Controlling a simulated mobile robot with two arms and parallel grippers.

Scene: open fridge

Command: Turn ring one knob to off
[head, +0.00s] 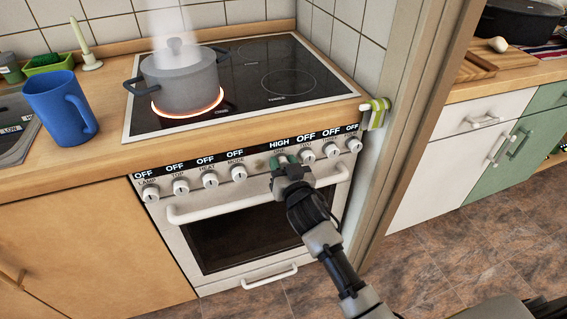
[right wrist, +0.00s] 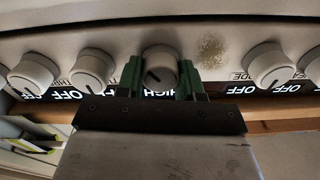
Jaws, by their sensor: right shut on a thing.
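The ring one knob, marked HIGH, is a white round knob (right wrist: 159,66) with a dark pointer line, in the middle of the right wrist view. My right gripper (head: 283,163) is at this knob on the front panel of the stove. In the right wrist view its green fingers (right wrist: 160,78) stand on either side of the knob and are shut on it. In the head view the gripper mostly hides the knob, and the sign HIGH (head: 279,143) shows above it. The front left ring (head: 216,107) glows red under a grey pot. My left gripper is not in view.
Other white knobs, marked OFF, flank this one, including a near one (head: 239,173) and another (head: 306,156). The oven handle (head: 255,200) runs below. The steaming lidded pot (head: 180,82) stands on the cooktop (head: 255,85). A blue mug (head: 61,107) stands left.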

